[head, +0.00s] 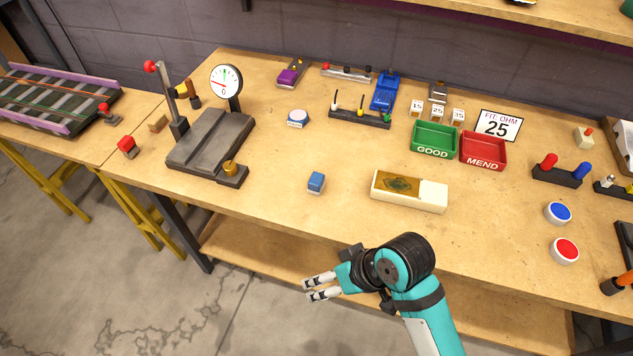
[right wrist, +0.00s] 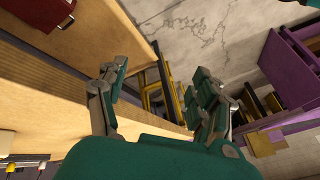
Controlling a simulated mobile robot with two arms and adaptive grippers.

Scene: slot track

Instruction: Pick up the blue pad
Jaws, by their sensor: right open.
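The blue pad (head: 316,182), a small block with a blue top and a pale lower part, sits on the wooden workbench (head: 270,212) near its front edge, left of the cream block with a gold plate. My right gripper (head: 307,290) is open and empty. In the head view it appears below the pad, in front of the bench edge and apart from the pad. Its spread fingers also show in the right wrist view (right wrist: 160,70), with the bench edge and floor beyond and no pad in sight. My left gripper is not in view.
The cream block (head: 432,194) lies right of the pad. A grey stand with a dial (head: 205,140) is to the left. Green (head: 434,139) and red (head: 483,151) trays stand farther back. The bench around the pad is clear. A lower shelf (head: 270,255) runs beneath.

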